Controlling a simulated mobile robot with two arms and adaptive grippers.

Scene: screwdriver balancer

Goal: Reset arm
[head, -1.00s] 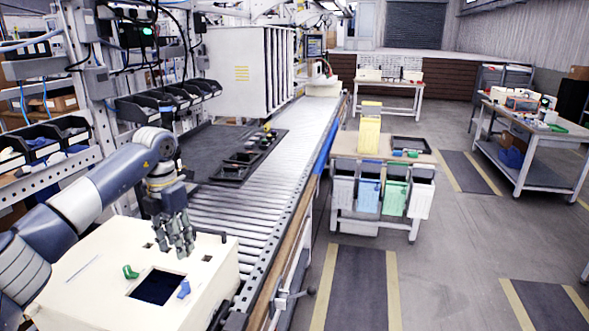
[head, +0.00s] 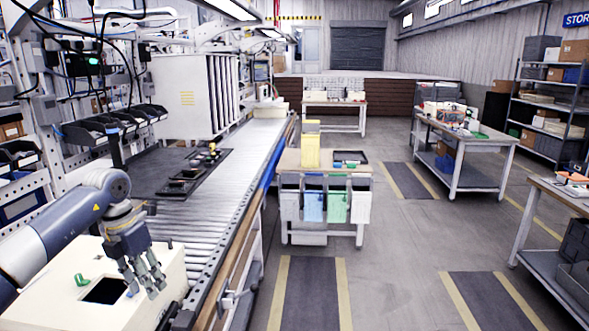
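My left arm comes in from the left, and its gripper (head: 142,281) hangs over the right part of a cream box (head: 50,292). Its fingers point down and look spread, with nothing seen between them. The box has a dark square opening (head: 103,291) in its top. A green piece (head: 82,280) lies beside the opening. A small blue piece (head: 132,288) shows partly behind the fingers. My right gripper is not in view.
A roller conveyor (head: 225,185) runs away beside the box, with a black tray (head: 188,180) on its dark mat. A cart with colored bins (head: 312,205) stands right of the conveyor. Workbenches (head: 462,150) and shelves stand farther right. The floor between is open.

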